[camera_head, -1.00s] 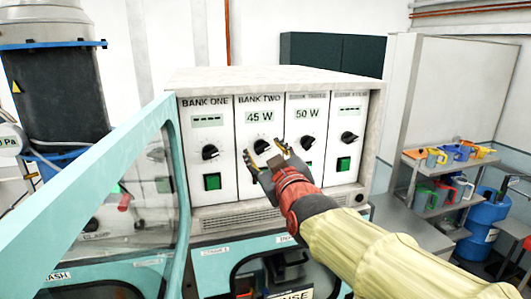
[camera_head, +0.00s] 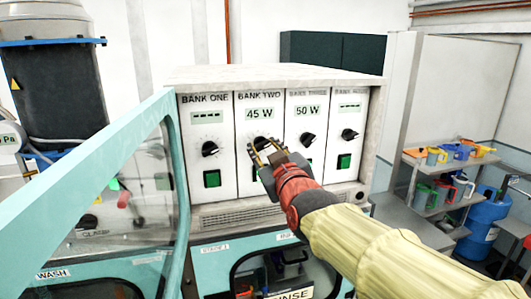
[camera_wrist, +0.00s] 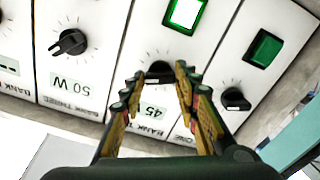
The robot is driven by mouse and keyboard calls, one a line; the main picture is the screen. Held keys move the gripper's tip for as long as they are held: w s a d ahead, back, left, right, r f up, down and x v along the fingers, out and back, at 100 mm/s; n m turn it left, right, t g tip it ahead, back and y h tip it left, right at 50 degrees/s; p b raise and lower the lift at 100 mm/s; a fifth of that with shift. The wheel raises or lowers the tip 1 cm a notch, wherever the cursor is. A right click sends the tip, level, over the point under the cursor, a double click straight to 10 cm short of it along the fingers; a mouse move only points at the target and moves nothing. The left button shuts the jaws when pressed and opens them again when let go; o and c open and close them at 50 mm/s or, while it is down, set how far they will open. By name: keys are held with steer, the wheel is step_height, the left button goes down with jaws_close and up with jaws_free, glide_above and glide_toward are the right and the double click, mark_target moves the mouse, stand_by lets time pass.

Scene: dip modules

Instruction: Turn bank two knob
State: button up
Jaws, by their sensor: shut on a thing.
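The bank two knob (camera_head: 261,142) is a black rotary knob in the second panel from the left, under a display reading 45 W (camera_head: 260,114). My gripper (camera_head: 265,146) reaches it from the lower right, one fingertip on each side. In the upside-down wrist view, the bank two knob (camera_wrist: 160,70) lies between the two fingers (camera_wrist: 157,80), which are shut on it. The fingers partly hide the knob, so its pointer angle is unclear.
The bank one knob (camera_head: 210,149) is left and the bank three knob (camera_head: 307,140) right, under 50 W. An open teal-framed clear door (camera_head: 95,185) stands at the left. Shelves of coloured jugs (camera_head: 440,175) stand at the right.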

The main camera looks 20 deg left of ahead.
steer(key=shift+m+b, duration=1.6)
steer(key=shift+b, duration=0.2)
steer(key=o, duration=1.2)
steer(key=shift+c, duration=0.2)
steer(key=v, duration=1.2)
steer(key=shift+f, duration=0.1)
